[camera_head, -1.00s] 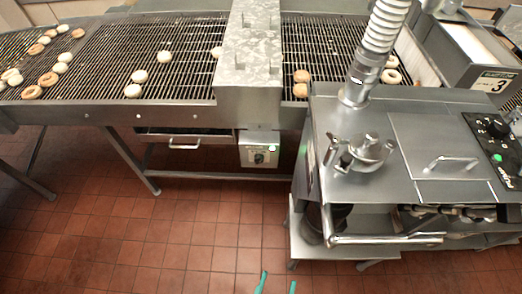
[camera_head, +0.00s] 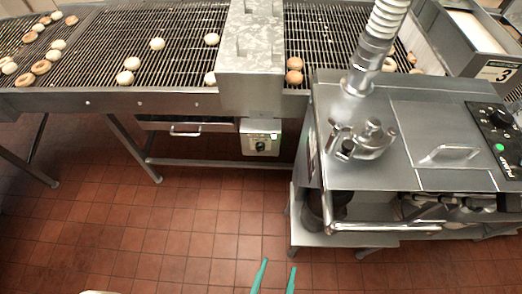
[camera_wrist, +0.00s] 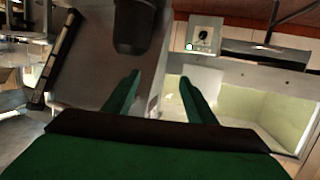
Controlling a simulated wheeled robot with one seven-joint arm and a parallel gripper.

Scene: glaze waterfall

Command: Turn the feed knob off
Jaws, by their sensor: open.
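A small grey control box (camera_head: 247,148) hangs under the conveyor and carries a dark round knob (camera_head: 260,146) and a lit green light (camera_head: 274,136). Its label is too small to read. My gripper (camera_head: 277,268) shows as two teal-green fingertips at the bottom of the head view, apart and empty, in front of and well short of the box. In the wrist view my gripper (camera_wrist: 160,82) is open with nothing between its fingers. The box's knob (camera_wrist: 203,34) shows at the upper right there, beyond the fingertips.
A steel glaze machine (camera_head: 440,110) with a hose stands right of the box. Its own panel has another dark knob (camera_head: 499,119), a green button and a "PUMP" label. The conveyor (camera_head: 170,95) carries several doughnuts. Its leg (camera_head: 135,150) stands left. Tiled floor (camera_head: 180,240) is clear before the box.

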